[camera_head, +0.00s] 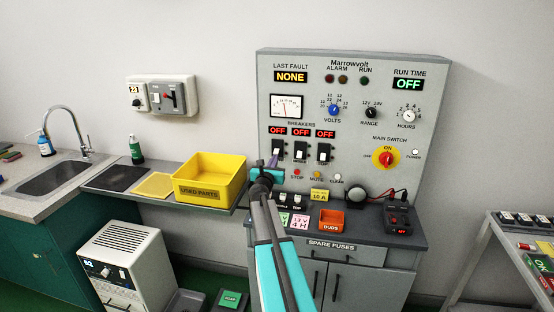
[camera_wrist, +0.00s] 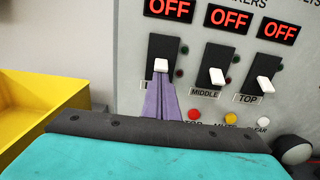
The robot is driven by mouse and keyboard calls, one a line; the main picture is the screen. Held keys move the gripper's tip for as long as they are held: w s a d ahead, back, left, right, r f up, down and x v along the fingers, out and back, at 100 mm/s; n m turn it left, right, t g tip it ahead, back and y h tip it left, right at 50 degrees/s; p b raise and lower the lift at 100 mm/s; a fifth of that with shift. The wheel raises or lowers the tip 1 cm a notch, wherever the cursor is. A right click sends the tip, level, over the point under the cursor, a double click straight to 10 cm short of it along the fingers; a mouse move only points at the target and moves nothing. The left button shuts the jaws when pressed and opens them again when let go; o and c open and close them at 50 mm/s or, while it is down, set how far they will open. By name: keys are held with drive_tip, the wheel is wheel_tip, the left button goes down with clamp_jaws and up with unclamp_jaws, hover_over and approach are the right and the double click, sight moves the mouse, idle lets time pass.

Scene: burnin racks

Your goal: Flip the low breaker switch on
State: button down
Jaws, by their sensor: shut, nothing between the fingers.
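The breaker panel (camera_head: 352,100) carries three black breaker switches under red OFF displays. The leftmost breaker switch (camera_wrist: 164,52) has a white lever (camera_wrist: 161,65); its label is mostly hidden behind my fingers, with the other two marked MIDDLE (camera_wrist: 217,76) and TOP (camera_wrist: 264,84). The display above the leftmost switch (camera_wrist: 170,9) reads OFF. My gripper (camera_wrist: 162,77) is shut and empty, its purple fingertips right at the lower edge of the leftmost lever; I cannot tell whether they touch. In the head view my gripper (camera_head: 274,160) is in front of that switch.
A yellow used-parts bin (camera_head: 209,178) stands left of my gripper. Red, yellow and white buttons (camera_wrist: 194,115) sit below the switches. The ledge below holds fuses, an orange duds box (camera_head: 331,221) and a dark meter (camera_head: 398,219). The red main switch (camera_head: 386,157) is at right.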

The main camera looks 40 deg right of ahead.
drive_tip(key=shift+a+r, duration=0.1)
drive_tip(key=shift+r, duration=0.2)
drive_tip(key=shift+s+r, duration=0.1)
drive_tip(key=shift+r, duration=0.15)
wheel_tip(320, 180, down, 4)
drive_tip(key=s+a+b, duration=0.1)
drive_tip(key=a+b, duration=0.1)
drive_tip(key=b, duration=0.2)
drive_tip(key=s+a+r, duration=0.4)
drive_tip(key=a+r, duration=0.1)
drive_tip(key=r, duration=0.3)
drive_tip(key=shift+s, duration=0.1)
idle(0.5)
